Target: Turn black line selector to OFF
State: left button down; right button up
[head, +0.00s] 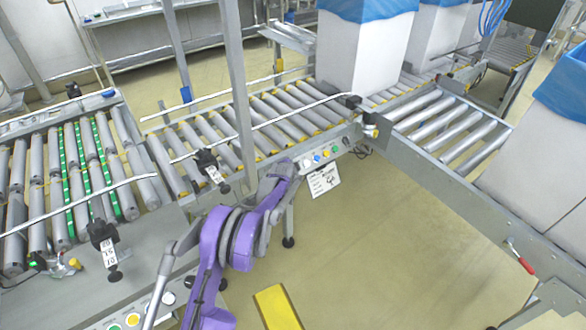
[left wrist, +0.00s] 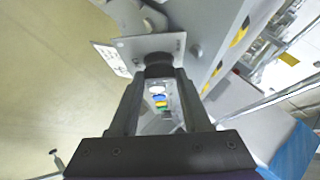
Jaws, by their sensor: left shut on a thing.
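The black line selector (left wrist: 158,60) is a round black knob on a grey plate (left wrist: 176,43) in the left wrist view. My left gripper (left wrist: 158,76) is shut on this knob, with one finger on each side. Which way the selector points cannot be made out. In the head view my purple left arm reaches to the conveyor's front side, and its gripper (head: 284,168) is at the left end of the button row. There the gripper hides the selector. My right gripper is not in view.
A white button (head: 306,162), a blue button (head: 317,158) and a yellow button (head: 326,153) sit just right of my gripper. A white label sign (head: 324,180) hangs below. A roller conveyor (head: 215,125) runs behind, carrying a tall bin (head: 362,55).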

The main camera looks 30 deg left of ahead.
pick_arm(q)
jog(key=shift+c, duration=1.8)
grip_release()
